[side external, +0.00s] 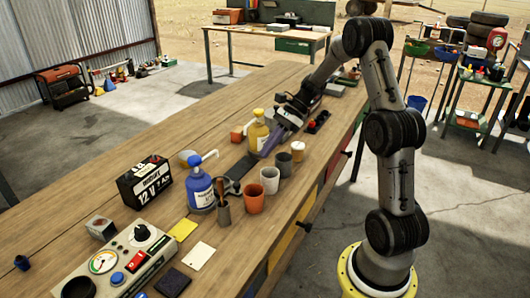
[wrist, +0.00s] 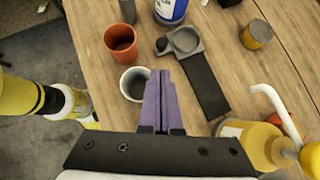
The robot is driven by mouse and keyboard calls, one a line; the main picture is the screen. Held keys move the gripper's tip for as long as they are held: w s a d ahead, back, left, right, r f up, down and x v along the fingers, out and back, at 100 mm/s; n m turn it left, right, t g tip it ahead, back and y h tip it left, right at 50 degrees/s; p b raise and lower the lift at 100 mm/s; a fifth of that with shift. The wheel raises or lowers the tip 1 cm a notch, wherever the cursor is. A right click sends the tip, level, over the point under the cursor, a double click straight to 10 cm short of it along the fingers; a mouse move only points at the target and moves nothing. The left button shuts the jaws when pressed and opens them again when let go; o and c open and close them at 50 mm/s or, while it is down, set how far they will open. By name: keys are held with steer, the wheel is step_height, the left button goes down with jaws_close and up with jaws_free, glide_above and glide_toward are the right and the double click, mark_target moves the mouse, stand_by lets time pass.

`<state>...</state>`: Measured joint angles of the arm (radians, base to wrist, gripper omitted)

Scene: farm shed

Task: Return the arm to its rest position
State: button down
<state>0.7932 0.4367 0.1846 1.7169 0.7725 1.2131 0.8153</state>
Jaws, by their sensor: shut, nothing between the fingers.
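My gripper (side external: 264,151) has purple fingers and is shut with nothing between them. In the side view it hangs low over the wooden bench, beside the yellow pump bottle (side external: 259,133) and the row of cups. In the wrist view the shut fingers (wrist: 160,75) point toward the blue bottle (wrist: 171,10). They overlap the right edge of a pale grey cup (wrist: 133,84); I cannot tell whether they touch it. My arm is stretched out from its base over the bench.
A dark flat strip (wrist: 205,90) lies right of the fingers. A battery (side external: 144,184) and a control box (side external: 118,262) stand farther left. The bench's far left side is mostly clear.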

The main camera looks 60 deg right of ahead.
steer(key=s+a+r+n+g+h, duration=0.1)
steer(key=s+a+r+n, duration=0.25)
steer(key=a+r, duration=0.45)
steer(key=s+a+r+n+h, duration=0.1)
steer(key=s+a+r+n, duration=0.2)
steer(key=a+r+n, duration=0.5)
steer(key=s+a+f+n+t+h, duration=0.1)
steer(key=s+f+n+h, duration=0.1)
steer(key=s+n, duration=0.4)
steer(key=s+f+n+t+h, duration=0.1)
steer(key=s+f+n+h, duration=0.2)
steer(key=s+n, duration=0.3)
steer(key=s, duration=0.2)
steer(key=shift+s+a+t+h, duration=0.3)
steer(key=shift+s+a, duration=0.05)
steer(key=shift+s, duration=0.05)
steer(key=shift+r, duration=0.1)
stand_by(1.0)
